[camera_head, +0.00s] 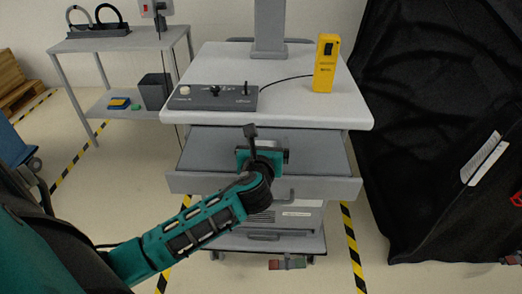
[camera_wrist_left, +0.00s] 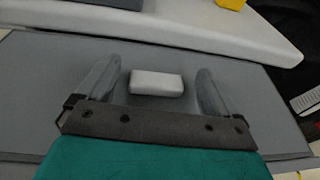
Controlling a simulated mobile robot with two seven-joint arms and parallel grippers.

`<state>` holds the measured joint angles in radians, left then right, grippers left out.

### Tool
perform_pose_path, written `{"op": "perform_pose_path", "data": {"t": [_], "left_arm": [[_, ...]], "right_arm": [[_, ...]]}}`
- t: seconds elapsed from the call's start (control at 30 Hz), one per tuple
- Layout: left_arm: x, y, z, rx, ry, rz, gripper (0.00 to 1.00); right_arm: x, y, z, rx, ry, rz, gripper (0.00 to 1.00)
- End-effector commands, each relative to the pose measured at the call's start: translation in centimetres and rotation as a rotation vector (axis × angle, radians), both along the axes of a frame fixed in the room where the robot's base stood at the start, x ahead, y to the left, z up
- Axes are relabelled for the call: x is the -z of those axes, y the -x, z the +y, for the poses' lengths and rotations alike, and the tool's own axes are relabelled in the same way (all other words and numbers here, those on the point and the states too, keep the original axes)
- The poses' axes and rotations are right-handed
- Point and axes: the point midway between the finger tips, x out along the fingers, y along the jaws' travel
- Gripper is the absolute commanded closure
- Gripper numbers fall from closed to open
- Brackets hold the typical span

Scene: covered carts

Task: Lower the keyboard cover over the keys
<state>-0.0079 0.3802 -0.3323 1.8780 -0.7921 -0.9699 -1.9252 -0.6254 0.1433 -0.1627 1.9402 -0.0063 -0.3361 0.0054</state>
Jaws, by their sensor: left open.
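The keyboard cover (camera_head: 205,149) is a plain grey panel on the pulled-out tray (camera_head: 210,183) at the front of the cart. No keys show; I cannot tell exactly how far the panel is tilted. My left gripper (camera_head: 262,157) is over the middle of the panel. In the left wrist view the panel (camera_wrist_left: 50,75) fills most of the picture, with a light grey block-shaped grip (camera_wrist_left: 156,82) on it. My open left gripper (camera_wrist_left: 156,72) has one finger on each side of this grip, with gaps on both sides. My right gripper is not in view.
The cart top (camera_head: 300,110) overhangs the tray's back and carries a grey control box (camera_head: 212,97) and a yellow device (camera_head: 325,63). A side table (camera_head: 120,40) stands at left. A black draped cover (camera_head: 430,120) stands close at right.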

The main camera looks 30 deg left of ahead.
Motion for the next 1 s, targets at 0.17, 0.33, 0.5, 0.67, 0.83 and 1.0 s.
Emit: {"op": "perform_pose_path", "data": {"t": [0.17, 0.33, 0.5, 0.67, 0.83, 1.0], "left_arm": [[2.7, 2.5, -1.0, -0.001, 0.024, 0.057, 0.06], [1.0, 5.8, -2.7, -0.003, 0.019, 0.042, 0.06], [-1.2, 8.9, -4.3, -0.001, 0.012, 0.017, 0.06], [-2.6, 11.2, -5.5, 0.001, 0.005, -0.002, 0.06], [-3.5, 12.4, -6.1, 0.001, -0.003, -0.014, 0.06], [-3.7, 12.6, -6.2, 0.0, -0.004, -0.018, 0.06]], "right_arm": [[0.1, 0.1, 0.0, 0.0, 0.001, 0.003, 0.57], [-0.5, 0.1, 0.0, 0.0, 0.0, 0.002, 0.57], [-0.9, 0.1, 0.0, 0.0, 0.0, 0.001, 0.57], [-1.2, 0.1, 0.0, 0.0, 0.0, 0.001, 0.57], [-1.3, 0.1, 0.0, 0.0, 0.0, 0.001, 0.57], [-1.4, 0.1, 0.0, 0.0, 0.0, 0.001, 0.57]]}}
